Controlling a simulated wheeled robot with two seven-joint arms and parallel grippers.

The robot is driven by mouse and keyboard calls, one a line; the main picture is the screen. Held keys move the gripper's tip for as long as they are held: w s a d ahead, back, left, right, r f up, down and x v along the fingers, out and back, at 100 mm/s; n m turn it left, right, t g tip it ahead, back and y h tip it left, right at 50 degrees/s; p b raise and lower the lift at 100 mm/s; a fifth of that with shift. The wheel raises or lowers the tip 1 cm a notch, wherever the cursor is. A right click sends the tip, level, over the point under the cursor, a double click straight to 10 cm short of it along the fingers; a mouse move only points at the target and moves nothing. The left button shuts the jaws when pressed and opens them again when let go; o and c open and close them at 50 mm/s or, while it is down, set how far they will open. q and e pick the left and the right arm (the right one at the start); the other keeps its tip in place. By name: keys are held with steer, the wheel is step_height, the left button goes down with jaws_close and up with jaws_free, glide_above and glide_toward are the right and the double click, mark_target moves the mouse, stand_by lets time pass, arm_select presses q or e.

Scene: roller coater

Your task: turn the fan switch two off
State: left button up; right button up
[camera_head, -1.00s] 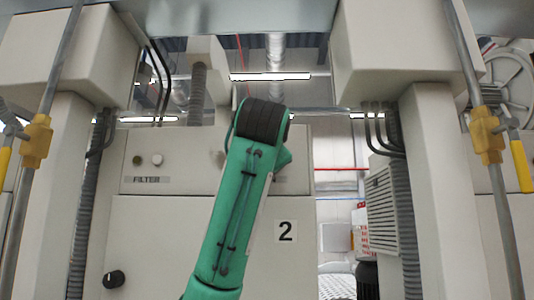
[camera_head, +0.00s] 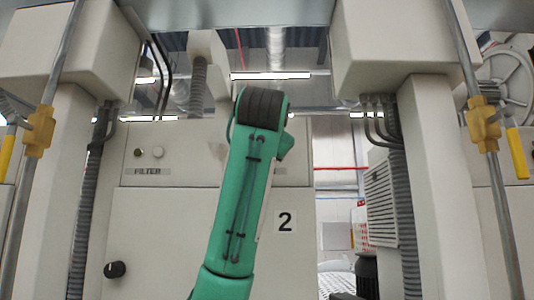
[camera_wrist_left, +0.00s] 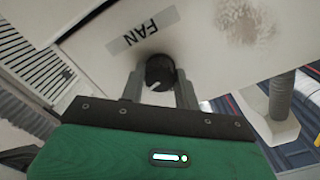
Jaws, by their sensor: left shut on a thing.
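The fan switch, a round black knob (camera_wrist_left: 159,72) with a light pointer line, sits on a pale panel beside a "FAN" label (camera_wrist_left: 145,33) in the left wrist view. My left gripper (camera_wrist_left: 160,82) has one finger on each side of the knob and is shut on it. The pointer line looks slanted in this view. In the head view, my green arm covers the fan switch and the gripper on the cabinet marked "2" (camera_head: 285,221). My right gripper is in neither view.
The cabinet also carries a "FILTER" label (camera_head: 148,171), small round buttons (camera_head: 158,152) and a lower black knob (camera_head: 115,269). Pale columns with conduits stand on both sides. Metal rods with yellow valves (camera_head: 40,131) run in front. A gap opens right of the cabinet.

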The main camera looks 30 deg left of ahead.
arm_select(q)
steer(key=n+b, duration=0.4)
steer(key=n, duration=1.1)
stand_by(0.3)
steer(key=shift+a, duration=0.1)
steer(key=o, duration=1)
